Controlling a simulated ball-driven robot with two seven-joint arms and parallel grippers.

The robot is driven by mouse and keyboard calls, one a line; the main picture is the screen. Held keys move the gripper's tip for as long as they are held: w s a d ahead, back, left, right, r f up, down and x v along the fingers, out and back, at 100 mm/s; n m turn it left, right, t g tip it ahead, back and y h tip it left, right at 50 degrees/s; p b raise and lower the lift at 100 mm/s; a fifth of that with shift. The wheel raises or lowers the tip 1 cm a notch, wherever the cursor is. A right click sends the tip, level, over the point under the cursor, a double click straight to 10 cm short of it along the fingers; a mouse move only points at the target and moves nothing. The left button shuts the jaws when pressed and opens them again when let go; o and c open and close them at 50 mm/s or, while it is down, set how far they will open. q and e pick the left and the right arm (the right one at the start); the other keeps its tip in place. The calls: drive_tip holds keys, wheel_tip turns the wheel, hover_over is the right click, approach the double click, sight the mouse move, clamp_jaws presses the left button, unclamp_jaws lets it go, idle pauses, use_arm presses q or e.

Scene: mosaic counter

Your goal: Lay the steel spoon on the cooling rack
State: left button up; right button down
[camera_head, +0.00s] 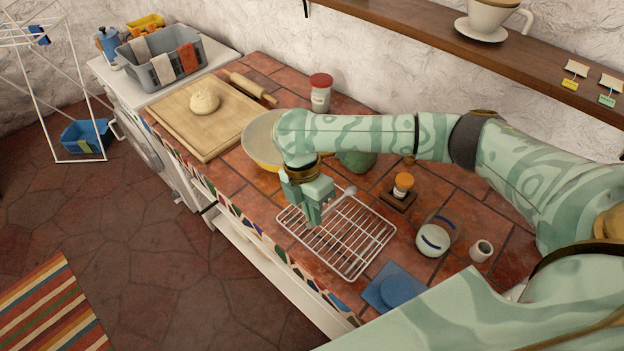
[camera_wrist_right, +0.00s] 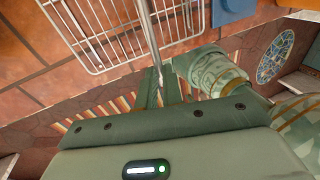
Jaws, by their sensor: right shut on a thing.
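The steel spoon (camera_head: 341,196) shows at my right gripper, its bowl end pointing to the back right over the cooling rack. In the right wrist view the thin spoon handle (camera_wrist_right: 149,28) runs down between the fingers. My right gripper (camera_head: 312,218) is shut on the spoon, fingers pointing down over the left part of the rack. It also shows in the right wrist view (camera_wrist_right: 160,85). The wire cooling rack (camera_head: 352,265) lies flat on the tiled counter, and also shows in the wrist view (camera_wrist_right: 97,66). I cannot tell whether the spoon touches the wires. My left gripper is not in view.
A yellow-sided bowl (camera_head: 258,148) stands behind my gripper, partly hidden by my arm. A wooden board (camera_head: 187,130) with dough is at the left.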

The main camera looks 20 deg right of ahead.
drive_tip(key=shift+w+d+r+n+h, duration=0.15)
drive_tip(key=shift+d+r, duration=0.1)
drive_tip(key=shift+d, duration=0.35)
drive_tip(key=shift+w+d+r+n+h, duration=0.1)
drive_tip(key=shift+d+r+n+h, duration=0.1)
drive_tip(key=shift+d, duration=0.35)
drive_tip(key=shift+s+f+b, duration=0.1)
drive_tip(key=shift+f+b, duration=0.4)
drive_tip(key=shift+b, duration=0.25)
wheel_tip(320, 180, down, 3)
drive_tip(key=b, duration=0.4)
drive_tip(key=shift+b, duration=0.4)
drive_tip(key=shift+f, duration=0.3)
drive_tip(key=shift+a+f, duration=0.1)
drive_tip(key=shift+f, duration=2.35)
